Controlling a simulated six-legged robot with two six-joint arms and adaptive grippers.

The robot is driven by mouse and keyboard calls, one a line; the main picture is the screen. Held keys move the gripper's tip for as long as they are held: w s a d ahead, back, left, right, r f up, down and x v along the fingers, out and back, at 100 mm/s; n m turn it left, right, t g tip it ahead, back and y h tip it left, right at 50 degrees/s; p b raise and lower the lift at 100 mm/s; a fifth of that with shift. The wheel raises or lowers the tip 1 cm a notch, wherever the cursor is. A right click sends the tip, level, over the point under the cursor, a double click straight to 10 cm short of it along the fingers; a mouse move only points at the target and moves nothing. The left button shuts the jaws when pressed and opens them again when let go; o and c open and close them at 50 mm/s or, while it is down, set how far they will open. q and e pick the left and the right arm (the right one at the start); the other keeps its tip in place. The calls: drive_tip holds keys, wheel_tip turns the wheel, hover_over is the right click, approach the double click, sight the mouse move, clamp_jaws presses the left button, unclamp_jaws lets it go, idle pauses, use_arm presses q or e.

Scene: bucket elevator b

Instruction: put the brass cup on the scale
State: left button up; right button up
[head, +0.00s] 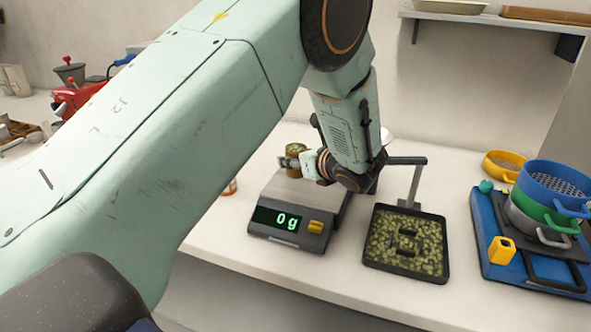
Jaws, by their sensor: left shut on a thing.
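The scale (284,238) stands on the counter near the middle, and its display reads 0 g. My left gripper (292,163) is over the back of the scale's plate, at the end of my pale green arm. It is shut on the brass cup (296,151), a small brass-coloured cylinder that shows just behind the fingers. The cup seems to be held above the plate; its underside is hidden by the gripper. My right gripper is out of view.
A black tray of green pieces (380,255) sits right of the scale, with a grey post (417,185) behind it. A blue mat (488,235) with stacked coloured sieves (550,195) is at the right. A red machine (75,95) stands far left. A shelf (490,17) hangs above.

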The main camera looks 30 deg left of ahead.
sight(299, 170)
use_arm(q)
drive_tip(key=shift+s+a+f, duration=0.1)
drive_tip(key=shift+s+f, duration=0.1)
drive_tip(key=shift+f, duration=0.4)
drive_tip(key=shift+s+a+f, duration=0.1)
drive_tip(key=shift+s+f, duration=0.05)
drive_tip(key=shift+f, duration=0.45)
drive_tip(key=shift+a+f, duration=0.15)
drive_tip(key=shift+f, duration=0.15)
drive_tip(key=shift+w+f, duration=0.1)
drive_tip(key=shift+w, duration=0.2)
drive_tip(key=o, duration=1)
drive_tip(key=shift+d, duration=0.2)
drive_tip(key=shift+o, duration=1.7)
drive_tip(key=shift+s+a, duration=0.1)
drive_tip(key=shift+s, duration=0.15)
drive_tip(key=shift+w+a, duration=0.1)
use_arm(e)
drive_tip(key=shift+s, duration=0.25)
